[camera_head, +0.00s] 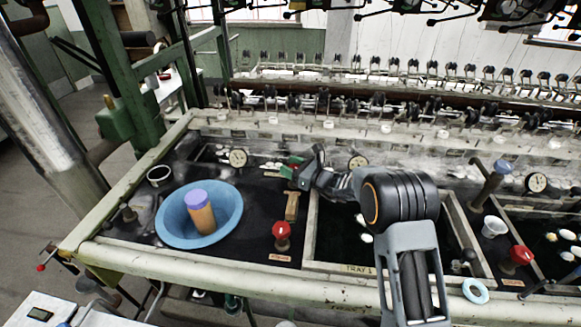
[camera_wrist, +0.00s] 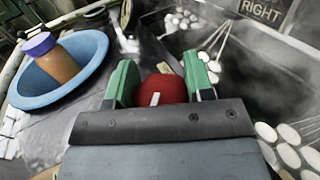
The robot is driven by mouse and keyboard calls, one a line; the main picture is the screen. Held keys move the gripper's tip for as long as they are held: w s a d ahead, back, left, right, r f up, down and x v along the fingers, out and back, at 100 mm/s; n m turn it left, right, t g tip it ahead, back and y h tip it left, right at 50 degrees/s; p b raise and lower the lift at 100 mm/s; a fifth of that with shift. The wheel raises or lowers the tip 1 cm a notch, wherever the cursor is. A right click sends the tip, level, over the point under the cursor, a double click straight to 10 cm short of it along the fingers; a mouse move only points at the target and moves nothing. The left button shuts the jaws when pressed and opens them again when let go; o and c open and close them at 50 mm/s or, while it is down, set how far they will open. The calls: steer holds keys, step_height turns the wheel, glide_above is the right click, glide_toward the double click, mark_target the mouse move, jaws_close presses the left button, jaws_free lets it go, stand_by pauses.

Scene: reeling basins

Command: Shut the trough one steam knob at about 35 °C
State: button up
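A red steam knob (camera_head: 282,231) stands on the dark bench top between the blue bowl and the tray basin, with a small label plate in front. In the head view nothing touches it. My gripper (camera_head: 291,168) shows farther up in that picture, its green fingertips apart.
A blue bowl (camera_head: 172,228) with a purple-topped orange cylinder (camera_head: 201,214) sits left of the knob. The tray basin (camera_head: 325,267) is right, holding white cocoons. Another red knob (camera_head: 521,255) stands far right. Steam hangs at the back.

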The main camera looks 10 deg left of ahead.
steer(key=c, duration=0.4)
steer(key=m+t+b, duration=0.1)
steer(key=b, duration=0.1)
steer(key=m+t+h+b, duration=0.1)
steer(key=t+b, duration=0.1)
steer(key=shift+f+h+b, duration=0.3)
steer(key=shift+f+b, duration=0.05)
steer(key=m+t+b, duration=0.1)
steer(key=t+h+b, duration=0.1)
steer(key=b, duration=0.1)
steer(key=shift+w+d+r+m, duration=0.1)
steer(key=shift+w+m, duration=0.05)
steer(key=shift+m, duration=0.25)
steer(key=shift+m+t+h+b, duration=0.4)
steer(key=shift+t+h+b, duration=0.15)
steer(key=shift+b, duration=1.2)
steer(key=m+t+h+b, duration=0.1)
steer(key=b, duration=0.4)
steer(key=h+b, duration=0.1)
steer(key=b, duration=0.4)
steer(key=shift+w+d+f+m+t, duration=0.1)
steer(key=shift+f+m+t, duration=0.1)
steer(key=shift+m+t, duration=0.2)
steer(key=shift+h+b, duration=0.45)
steer(key=shift+b, duration=0.8)
steer(key=b, duration=0.3)
steer(key=shift+r+m+t, duration=0.25)
steer(key=shift+r+m, duration=0.15)
steer(key=shift+r, duration=0.1)
